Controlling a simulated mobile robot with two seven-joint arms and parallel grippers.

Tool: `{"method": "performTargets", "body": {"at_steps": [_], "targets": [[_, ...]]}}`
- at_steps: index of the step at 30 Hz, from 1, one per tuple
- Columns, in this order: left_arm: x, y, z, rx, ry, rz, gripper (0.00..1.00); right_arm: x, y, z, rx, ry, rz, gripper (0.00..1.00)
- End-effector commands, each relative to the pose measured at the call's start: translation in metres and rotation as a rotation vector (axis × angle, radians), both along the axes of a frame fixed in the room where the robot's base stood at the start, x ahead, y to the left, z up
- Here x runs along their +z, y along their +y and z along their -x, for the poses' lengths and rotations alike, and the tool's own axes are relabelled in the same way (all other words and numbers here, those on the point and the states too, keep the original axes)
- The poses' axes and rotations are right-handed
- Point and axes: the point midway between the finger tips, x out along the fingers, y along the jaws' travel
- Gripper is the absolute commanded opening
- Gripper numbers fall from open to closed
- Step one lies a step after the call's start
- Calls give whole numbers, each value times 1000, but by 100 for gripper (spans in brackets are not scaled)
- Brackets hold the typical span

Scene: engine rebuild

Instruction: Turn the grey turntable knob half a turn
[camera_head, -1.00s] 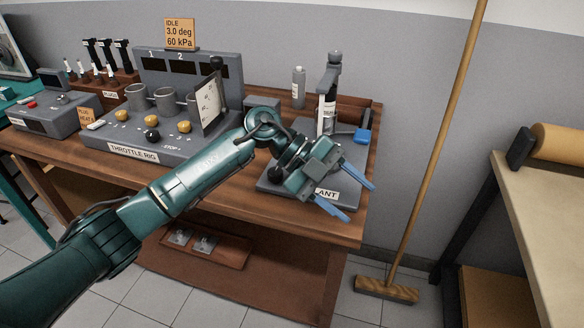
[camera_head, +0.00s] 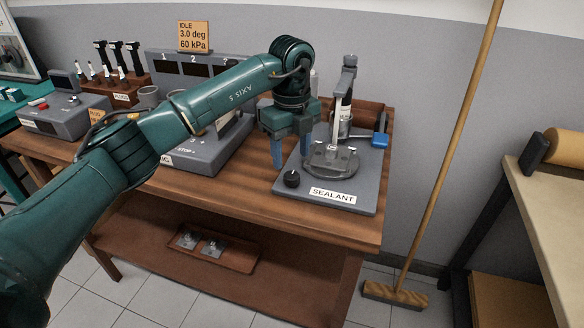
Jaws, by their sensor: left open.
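The sealant station's grey base plate (camera_head: 352,200) sits at the right end of the wooden bench. On it is a grey round turntable (camera_head: 331,163) with a part lying on top. A dark, nearly black round knob (camera_head: 291,179) stands at the plate's front left corner; it looks darker than grey. My left gripper (camera_head: 291,151) is open and empty. Its blue fingers point down, above and just behind the knob in the picture, apart from it as far as I can tell. My right gripper is out of view.
A sealant bottle on a stand (camera_head: 346,100) rises behind the turntable, with a blue-ended tool (camera_head: 380,140) to its right. The throttle rig (camera_head: 196,158) stands to the left, partly behind my arm. A broom (camera_head: 446,160) leans on the wall at right.

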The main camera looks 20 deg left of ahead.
Motion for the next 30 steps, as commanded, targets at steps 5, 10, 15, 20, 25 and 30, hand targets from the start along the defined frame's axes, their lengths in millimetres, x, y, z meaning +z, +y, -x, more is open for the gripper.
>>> {"method": "performTargets", "body": {"at_steps": [5, 10, 15, 20, 25, 30], "targets": [[-32, 0, 1, 0, 2, 1, 54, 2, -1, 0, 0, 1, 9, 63], [-49, 0, 0, -1, 1, 1, 54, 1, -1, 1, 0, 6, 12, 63], [-53, 0, 0, -2, -1, 1, 54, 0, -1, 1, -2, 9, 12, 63], [-53, -1, 0, -2, 0, 1, 54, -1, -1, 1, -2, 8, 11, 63], [-53, -1, 0, -2, 0, 1, 43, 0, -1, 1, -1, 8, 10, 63], [-53, -1, 0, -2, 0, 1, 29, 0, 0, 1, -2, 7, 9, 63]]}}
